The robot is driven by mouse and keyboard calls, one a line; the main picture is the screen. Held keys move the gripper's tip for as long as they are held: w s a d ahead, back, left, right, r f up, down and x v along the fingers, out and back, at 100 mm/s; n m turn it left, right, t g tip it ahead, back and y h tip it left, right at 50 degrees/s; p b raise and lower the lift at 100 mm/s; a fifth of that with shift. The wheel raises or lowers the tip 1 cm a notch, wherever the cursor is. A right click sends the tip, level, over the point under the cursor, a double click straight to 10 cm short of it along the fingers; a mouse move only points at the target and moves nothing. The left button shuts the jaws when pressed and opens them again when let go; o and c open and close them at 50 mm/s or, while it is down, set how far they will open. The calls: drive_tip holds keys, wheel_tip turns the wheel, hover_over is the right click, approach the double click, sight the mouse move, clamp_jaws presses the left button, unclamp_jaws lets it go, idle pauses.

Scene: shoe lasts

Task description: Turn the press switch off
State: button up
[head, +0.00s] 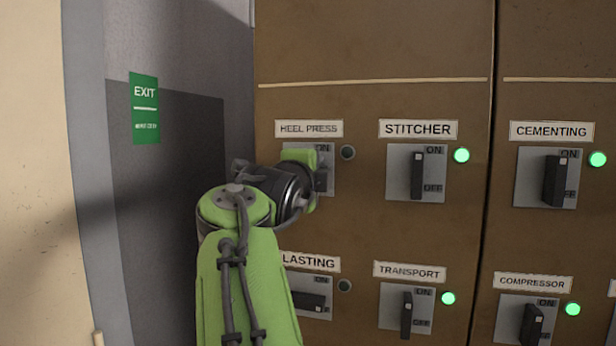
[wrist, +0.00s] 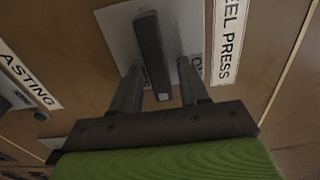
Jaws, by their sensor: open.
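The heel press switch is a grey plate (head: 327,152) under the HEEL PRESS label (head: 309,129) in the head view, mostly covered by my gripper (head: 318,175). Its round lamp (head: 348,152) is dark. In the wrist view the switch's dark lever (wrist: 150,48) lies parallel to the label's text, crosswise like the LASTING lever. My gripper (wrist: 161,88) is open, with one finger on each side of the lever's near end and gaps showing between. The fingers partly cover the ON and OFF marks. I cannot tell whether a finger touches the plate.
Neighbouring switches STITCHER (head: 417,172), CEMENTING (head: 556,180), TRANSPORT (head: 406,315) and COMPRESSOR (head: 532,322) have upright levers and lit green lamps. Below, LASTING (head: 306,301) has a crosswise lever and dark lamp. A green EXIT sign (head: 145,108) is on the left.

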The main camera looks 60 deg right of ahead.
drive_tip(key=s+a, duration=0.2)
drive_tip(key=a, duration=1.3)
drive_tip(key=shift+s+a, duration=0.15)
drive_tip(key=shift+s, duration=0.05)
